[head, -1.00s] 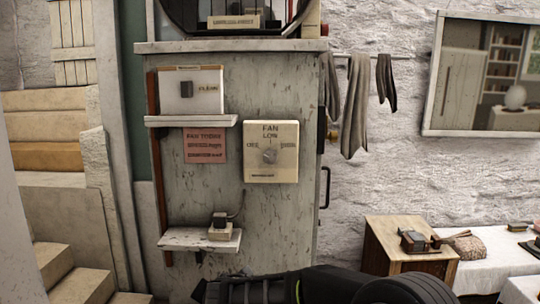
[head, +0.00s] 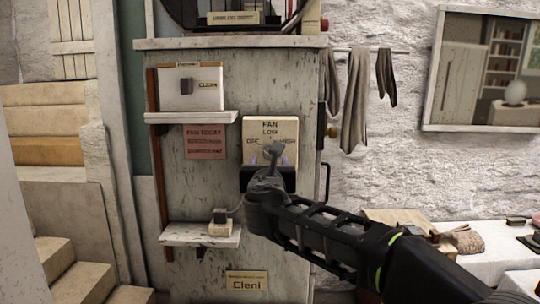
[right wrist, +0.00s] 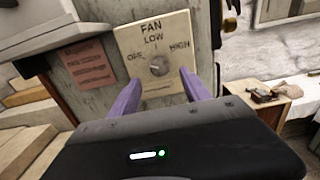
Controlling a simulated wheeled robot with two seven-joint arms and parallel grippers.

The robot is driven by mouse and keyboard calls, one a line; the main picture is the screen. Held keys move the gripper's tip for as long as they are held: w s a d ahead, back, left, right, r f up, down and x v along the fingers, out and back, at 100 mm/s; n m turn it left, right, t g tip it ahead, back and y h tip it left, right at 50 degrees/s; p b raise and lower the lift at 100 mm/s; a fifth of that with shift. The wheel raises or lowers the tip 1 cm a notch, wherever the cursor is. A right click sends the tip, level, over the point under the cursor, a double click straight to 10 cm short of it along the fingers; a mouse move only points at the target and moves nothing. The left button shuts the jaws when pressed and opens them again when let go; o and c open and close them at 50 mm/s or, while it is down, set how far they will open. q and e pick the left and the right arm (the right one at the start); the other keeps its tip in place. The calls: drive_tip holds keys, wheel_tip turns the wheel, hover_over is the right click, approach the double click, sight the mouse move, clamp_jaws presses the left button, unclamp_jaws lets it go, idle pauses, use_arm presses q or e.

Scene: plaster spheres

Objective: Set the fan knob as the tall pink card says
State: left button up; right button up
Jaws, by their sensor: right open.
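The cream fan panel (head: 261,127) is on the grey cabinet front, marked OFF at left, LOW at top and HIGH at right. Its round grey knob (right wrist: 158,66) shows in the right wrist view; I cannot tell for sure where it points. My right gripper (right wrist: 161,77) is open, its purple fingers apart just in front of the panel, either side of the knob's lower part, with nothing held. In the head view my right gripper hides most of the knob. The pink card (head: 205,142) headed FAN TODAY hangs left of the panel; its smaller lines are unreadable. My left gripper is out of view.
A shelf (head: 191,117) with a CLEAN switch box (head: 190,88) is above the card. A lower shelf (head: 199,235) holds a small device (head: 220,224). Grey cloths (head: 355,100) hang at right. An Eleni plate (head: 246,284) is low on the cabinet.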

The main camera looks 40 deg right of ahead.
drive_tip(key=p+x, duration=0.2)
drive_tip(key=x, duration=0.5)
drive_tip(key=shift+c, duration=0.5)
clamp_jaws()
